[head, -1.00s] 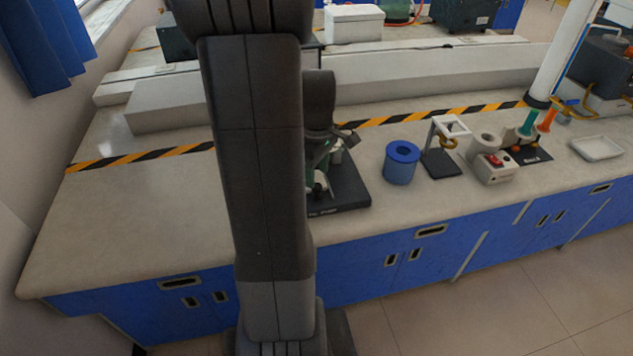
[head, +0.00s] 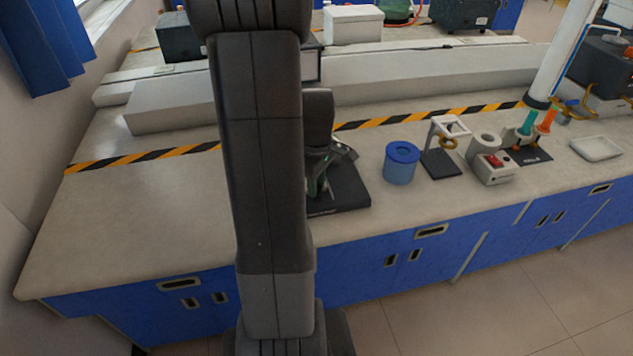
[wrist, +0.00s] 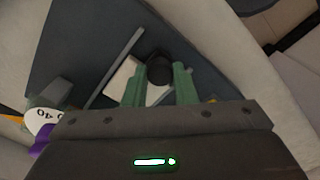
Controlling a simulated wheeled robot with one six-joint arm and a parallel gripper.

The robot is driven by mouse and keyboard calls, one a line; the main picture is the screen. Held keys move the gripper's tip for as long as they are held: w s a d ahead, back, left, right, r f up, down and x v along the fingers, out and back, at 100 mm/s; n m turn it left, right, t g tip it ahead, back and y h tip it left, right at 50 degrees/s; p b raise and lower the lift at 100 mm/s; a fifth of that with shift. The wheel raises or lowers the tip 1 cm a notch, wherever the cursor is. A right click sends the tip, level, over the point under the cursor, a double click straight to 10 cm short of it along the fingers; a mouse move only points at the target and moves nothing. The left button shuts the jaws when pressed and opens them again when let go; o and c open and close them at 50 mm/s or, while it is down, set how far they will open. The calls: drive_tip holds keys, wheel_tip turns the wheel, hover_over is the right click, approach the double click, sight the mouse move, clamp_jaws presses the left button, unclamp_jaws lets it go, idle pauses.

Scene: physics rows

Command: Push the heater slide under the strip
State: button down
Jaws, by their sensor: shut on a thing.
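My gripper (wrist: 157,82) has its two green fingers shut on a round black knob (wrist: 159,66) in the wrist view. The knob appears to be part of the heater slide, with a pale block (wrist: 122,80) beside it. In the head view my gripper (head: 317,187) is low over this plate and hides most of the apparatus. I cannot tell whether the heater is under the strip.
In the wrist view, a dial with a white face (wrist: 45,118) is at the lower left. In the head view, a blue cylinder (head: 401,165) and a stand with a dark base (head: 441,160) are right of the plate. The bench (head: 150,220) is clear at left.

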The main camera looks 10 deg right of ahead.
drive_tip(key=shift+w+a, duration=0.1)
drive_tip(key=shift+w, duration=1.8)
drive_tip(key=c, duration=1.2)
unclamp_jaws()
drive_tip(key=shift+o, duration=0.2)
drive_tip(key=shift+r, duration=0.15)
wheel_tip(320, 180, up, 14)
drive_tip(key=shift+f+p, duration=0.2)
drive_tip(key=shift+p, duration=0.25)
